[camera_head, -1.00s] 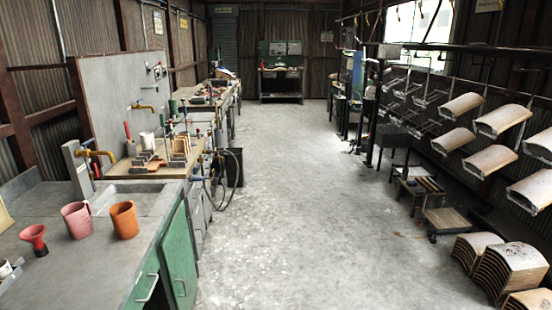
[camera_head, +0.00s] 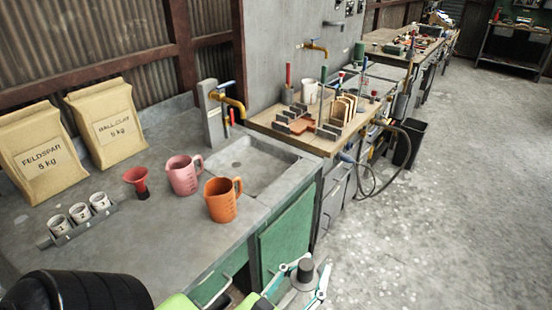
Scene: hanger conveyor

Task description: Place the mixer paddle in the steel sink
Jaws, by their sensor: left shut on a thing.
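The sink (camera_head: 276,168) is a grey rectangular basin set into the grey counter, with a brass tap over its back corner. My left gripper (camera_head: 302,276) is low at the bottom edge, in front of the green cabinet and below the counter's front edge. It is shut on a dark grey, round-topped piece (camera_head: 305,268), seen nearly end-on. This is likely the mixer paddle, but its lower part is hidden or out of frame. It is apart from the sink. My right gripper is not in view.
An orange jug (camera_head: 221,202) and a pink jug (camera_head: 182,176) stand left of the basin. A red funnel (camera_head: 137,181), a rack of cups (camera_head: 80,220) and two paper sacks (camera_head: 105,125) are farther left. A wooden board (camera_head: 292,137) with tools lies beyond the sink.

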